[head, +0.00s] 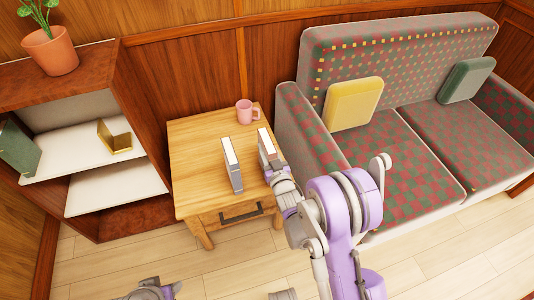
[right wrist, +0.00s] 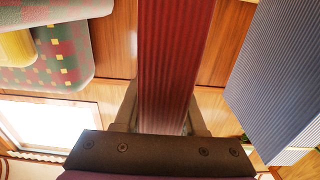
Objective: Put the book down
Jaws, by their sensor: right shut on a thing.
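My right gripper (head: 277,172) is shut on a red book (head: 266,143) over the right part of the wooden side table (head: 195,142). The book is upright, with its pale page edge facing up in the head view. In the right wrist view, the ribbed red book (right wrist: 176,60) sits between the two fingers (right wrist: 161,112). Whether its lower edge touches the tabletop is hidden. A second book (head: 231,165), grey-blue in the right wrist view (right wrist: 285,75), stands upright to its left with a gap between them.
A pink mug (head: 245,111) stands at the table's back right. The sofa (head: 385,185) with yellow (head: 353,103) and green (head: 466,80) cushions is close on the right. A shelf (head: 100,190) with a potted plant (head: 49,50) stands left. The table's left half is clear.

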